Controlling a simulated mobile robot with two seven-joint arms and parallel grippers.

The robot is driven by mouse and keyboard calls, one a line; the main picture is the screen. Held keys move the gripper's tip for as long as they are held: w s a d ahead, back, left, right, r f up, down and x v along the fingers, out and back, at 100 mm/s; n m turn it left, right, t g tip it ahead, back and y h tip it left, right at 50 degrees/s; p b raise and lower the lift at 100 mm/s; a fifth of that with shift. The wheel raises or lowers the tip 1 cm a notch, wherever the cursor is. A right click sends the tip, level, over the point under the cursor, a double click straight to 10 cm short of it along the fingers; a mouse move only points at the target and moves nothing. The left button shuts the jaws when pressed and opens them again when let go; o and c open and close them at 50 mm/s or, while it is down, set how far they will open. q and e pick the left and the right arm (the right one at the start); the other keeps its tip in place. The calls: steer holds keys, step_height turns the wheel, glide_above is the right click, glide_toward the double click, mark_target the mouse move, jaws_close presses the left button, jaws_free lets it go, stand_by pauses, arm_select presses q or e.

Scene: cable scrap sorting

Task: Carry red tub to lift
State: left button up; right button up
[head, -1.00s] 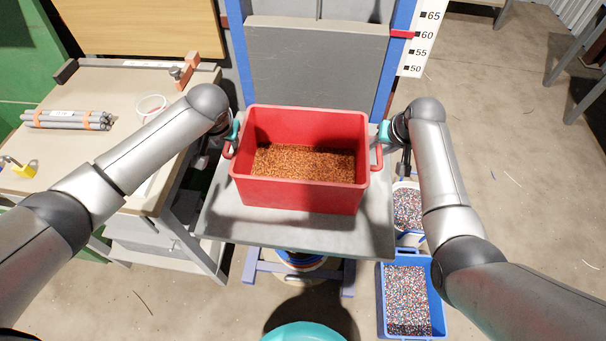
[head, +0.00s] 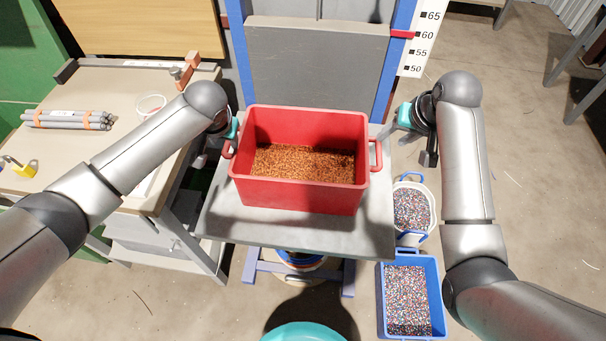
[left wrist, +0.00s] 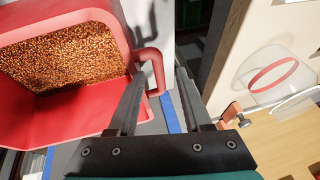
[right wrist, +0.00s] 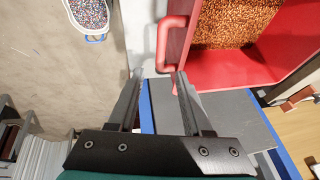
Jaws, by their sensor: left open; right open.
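The red tub (head: 305,195), part filled with copper-coloured granules (head: 303,162), sits upright on the grey lift platform (head: 375,228). It has a red handle on each side. My left gripper (head: 230,143) is open at the tub's left handle (head: 228,150); in the left wrist view the handle (left wrist: 156,68) shows between and just past the fingertips. My right gripper (head: 393,134) is open and empty, out to the right of the right handle (head: 377,155). In the right wrist view that handle (right wrist: 166,45) lies ahead of the fingertips, apart from them.
A workbench (head: 120,85) with grey rods (head: 67,120) and a clear round container (head: 150,104) stands at left. A white bucket (head: 411,208) and a blue crate (head: 410,300) of mixed granules stand on the floor at right. A teal round container (head: 303,333) is at the bottom.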

steer(key=v, duration=0.3)
steer(key=shift+s, duration=0.1)
stand_by(0.6)
